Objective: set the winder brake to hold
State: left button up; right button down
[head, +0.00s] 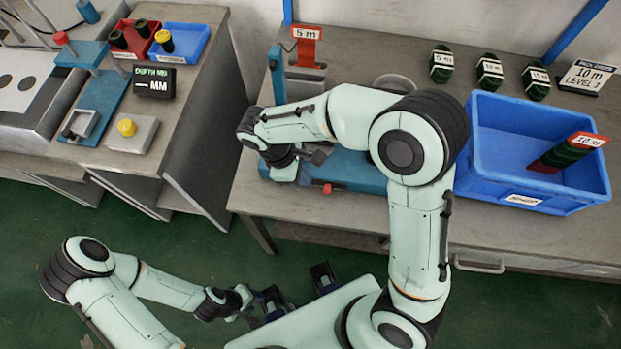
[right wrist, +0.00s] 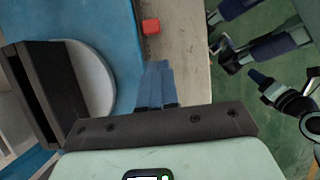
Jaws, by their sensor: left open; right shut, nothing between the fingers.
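The winder's blue base (head: 355,173) lies on the bench, largely hidden behind my right arm. A small red piece (head: 327,188) sits at its front edge; I cannot tell whether this is the brake or how it is set. In the right wrist view the red piece (right wrist: 151,26) stands beside the blue base (right wrist: 108,18), beyond my fingertips and apart from them. My right gripper (right wrist: 156,68) is shut and empty over the edge of the base. My left gripper (head: 297,289) is open and empty over the floor in front of the bench, touching nothing.
A blue bin (head: 490,180) holding a dark green coil with a red 10 m tag (head: 587,140) stands at the right. A second bench (head: 185,115) is at the left.

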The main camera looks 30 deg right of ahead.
aim_at(327, 190)
jog(key=w+a+r+b, duration=0.2)
jog(key=a+r+b, duration=0.2)
jog(key=r+b, duration=0.15)
jog(key=b+x, duration=0.1)
jog(key=x, duration=0.8)
jog(key=shift+w+d, duration=0.1)
jog(key=shift+d, duration=0.05)
jog(key=s+d, duration=0.1)
jog(key=d, duration=0.1)
jog(key=shift+s+d, duration=0.6)
jog(key=shift+d, duration=0.05)
jog(key=shift+s+d, duration=0.45)
jog(key=shift+d, duration=0.25)
jog(key=shift+s+d, duration=0.5)
jog(key=shift+d, duration=0.15)
